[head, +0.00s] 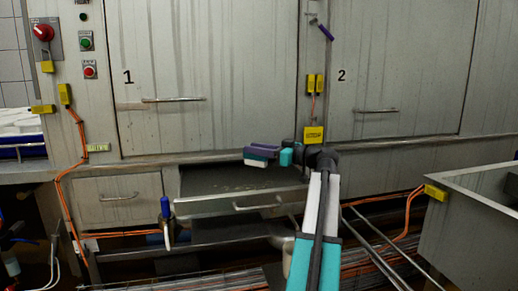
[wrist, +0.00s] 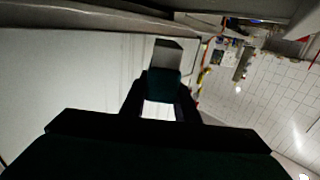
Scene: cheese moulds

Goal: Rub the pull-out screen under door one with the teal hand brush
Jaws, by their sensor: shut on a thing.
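The pull-out screen (head: 225,186) is drawn out under door one (head: 205,75). It is a dark sheet with some pale bits on it, behind a grey front with a bar handle. My gripper (head: 287,156) is shut on the hand brush (head: 259,153), which sticks out to its left. The brush looks purplish above with a pale teal-white lower part. It appears above the screen's back right part and apart from it. In the wrist view a dark teal block (wrist: 164,86) sits between the dark jaws, with a grey end beyond it.
A closed drawer (head: 120,198) is left of the screen. Door two (head: 395,70) is shut. A grey metal tank (head: 470,215) stands at the right. Orange cables and pipes run below.

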